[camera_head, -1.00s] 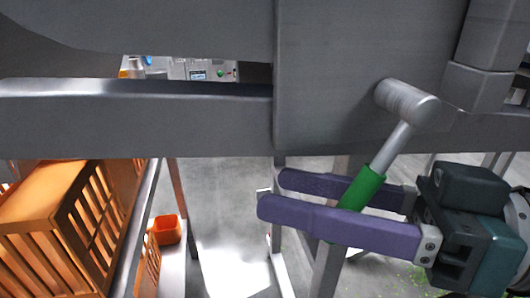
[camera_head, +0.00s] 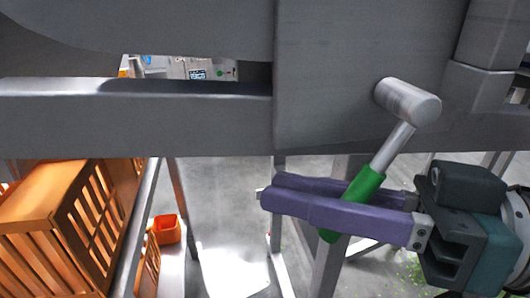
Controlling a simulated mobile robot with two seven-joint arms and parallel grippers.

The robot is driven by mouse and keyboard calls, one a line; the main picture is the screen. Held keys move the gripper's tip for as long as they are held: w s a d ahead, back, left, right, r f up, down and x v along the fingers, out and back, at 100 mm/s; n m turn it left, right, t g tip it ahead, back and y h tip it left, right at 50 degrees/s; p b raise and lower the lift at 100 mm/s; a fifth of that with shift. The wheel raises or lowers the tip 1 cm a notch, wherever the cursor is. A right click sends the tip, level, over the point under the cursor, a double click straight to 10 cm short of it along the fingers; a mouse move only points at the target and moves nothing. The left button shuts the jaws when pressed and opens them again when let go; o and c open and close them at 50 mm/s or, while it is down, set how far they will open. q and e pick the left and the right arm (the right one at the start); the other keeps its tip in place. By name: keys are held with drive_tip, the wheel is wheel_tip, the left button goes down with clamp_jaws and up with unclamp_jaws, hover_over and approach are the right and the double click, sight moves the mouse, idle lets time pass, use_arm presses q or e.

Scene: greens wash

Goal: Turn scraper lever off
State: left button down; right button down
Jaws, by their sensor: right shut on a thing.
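The scraper lever is a metal rod from a round metal hub (camera_head: 407,102) with a green handle (camera_head: 366,186) at its lower end. The lever slants down and to the left from the hub, which sits on the grey machine panel. My right gripper (camera_head: 268,193) comes in from the right with long purple fingers. Its fingers are shut on the green handle, one on each side, and the grip is near the finger bases. The handle's lower tip shows below the near finger. My left gripper is not in view.
A grey horizontal beam (camera_head: 140,122) crosses the view behind the lever. Orange slatted crates (camera_head: 40,200) stand at the lower left, with a small orange bin (camera_head: 166,229) beside them. A control panel (camera_head: 200,72) shows at the back. Metal legs stand below the machine.

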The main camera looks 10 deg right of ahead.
idle(0.8)
drive_tip(key=d+h+p, duration=0.1)
drive_tip(key=p, duration=0.2)
drive_tip(key=d+f+n+g+h+p, duration=0.1)
drive_tip(key=p, duration=0.3)
drive_tip(key=d+f+n+h+p, duration=0.1)
drive_tip(key=h+p, duration=0.1)
drive_tip(key=p, duration=0.2)
drive_tip(key=shift+w+d+g, duration=0.1)
drive_tip(key=shift+d+g, duration=0.2)
drive_tip(key=shift+d, duration=0.05)
drive_tip(key=c, duration=0.8)
unclamp_jaws()
